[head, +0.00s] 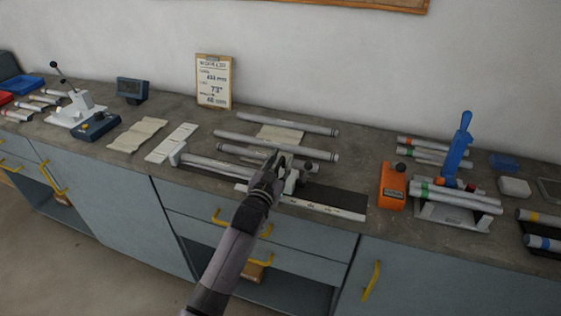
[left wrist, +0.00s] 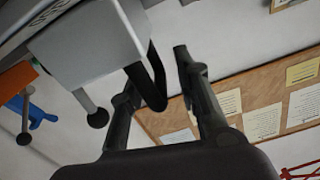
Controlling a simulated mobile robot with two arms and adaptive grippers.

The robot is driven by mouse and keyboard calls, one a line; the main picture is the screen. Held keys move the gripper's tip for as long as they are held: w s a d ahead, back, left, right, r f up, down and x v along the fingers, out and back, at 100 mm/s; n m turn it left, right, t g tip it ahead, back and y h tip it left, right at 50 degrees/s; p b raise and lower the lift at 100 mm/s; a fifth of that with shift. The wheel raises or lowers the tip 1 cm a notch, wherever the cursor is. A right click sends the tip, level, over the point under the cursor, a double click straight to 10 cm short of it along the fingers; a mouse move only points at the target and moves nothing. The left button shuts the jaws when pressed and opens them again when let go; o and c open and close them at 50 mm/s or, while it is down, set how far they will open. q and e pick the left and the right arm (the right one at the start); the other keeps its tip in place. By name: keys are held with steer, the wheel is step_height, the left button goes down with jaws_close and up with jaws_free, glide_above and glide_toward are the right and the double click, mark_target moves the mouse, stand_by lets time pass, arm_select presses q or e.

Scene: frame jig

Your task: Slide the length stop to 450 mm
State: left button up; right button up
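The length stop (head: 291,183) is a light grey block on the jig, with a dark round knob (head: 309,167) at its side. The block (left wrist: 88,45) fills the upper left of the left wrist view, and a dark knob (left wrist: 97,118) hangs by it there. A pale scale strip (head: 318,207) runs along the jig's front edge; its marks are too small to read. My left gripper (head: 274,163) is at the stop's left side. Its fingers (left wrist: 166,52) are apart with bare wall showing between them; one finger is close beside the block, and contact is unclear. My right gripper is out of view.
Several grey tubes (head: 287,124) lie behind the jig. A clipboard card (head: 214,81) leans on the wall. An orange device (head: 391,187) and a stand with a blue lever (head: 459,145) are to the right. The dark jig bed (head: 335,196) right of the stop is clear.

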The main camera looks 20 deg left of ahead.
arm_select(q)
steer(key=shift+c, duration=0.5)
jaws_close()
stand_by(0.3)
